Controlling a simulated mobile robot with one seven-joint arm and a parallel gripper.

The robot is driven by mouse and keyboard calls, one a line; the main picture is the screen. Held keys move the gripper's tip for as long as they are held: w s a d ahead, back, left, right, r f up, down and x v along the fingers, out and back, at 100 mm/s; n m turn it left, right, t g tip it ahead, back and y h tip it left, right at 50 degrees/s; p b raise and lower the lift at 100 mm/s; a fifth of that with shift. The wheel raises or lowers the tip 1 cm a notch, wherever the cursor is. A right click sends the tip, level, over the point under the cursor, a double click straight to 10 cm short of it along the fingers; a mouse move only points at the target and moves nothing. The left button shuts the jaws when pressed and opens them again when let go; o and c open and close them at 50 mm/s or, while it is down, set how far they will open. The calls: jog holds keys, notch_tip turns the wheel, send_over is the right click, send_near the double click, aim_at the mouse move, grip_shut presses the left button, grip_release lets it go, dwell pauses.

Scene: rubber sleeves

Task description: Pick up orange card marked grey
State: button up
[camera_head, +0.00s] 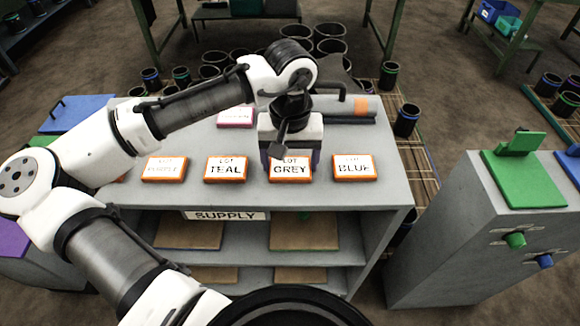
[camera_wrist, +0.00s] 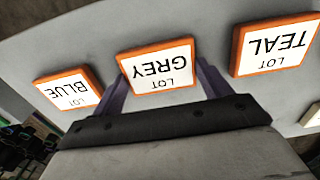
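The orange-rimmed card marked GREY (camera_head: 290,171) lies on the grey counter top, in the row near its front edge. My gripper (camera_head: 292,160) is over it, pointing down, with a finger at each side of the card. In the wrist view the GREY card (camera_wrist: 158,65) sits between my two purple fingers, and a gap between the fingers spans about the card's width. The gripper (camera_wrist: 160,80) looks open. I cannot tell whether the fingers touch the card's edges. The card's far edge is hidden in the head view.
A grey cabinet (camera_head: 455,240) stands at right.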

jog(key=c, duration=0.3)
jog(key=shift+r, duration=0.1)
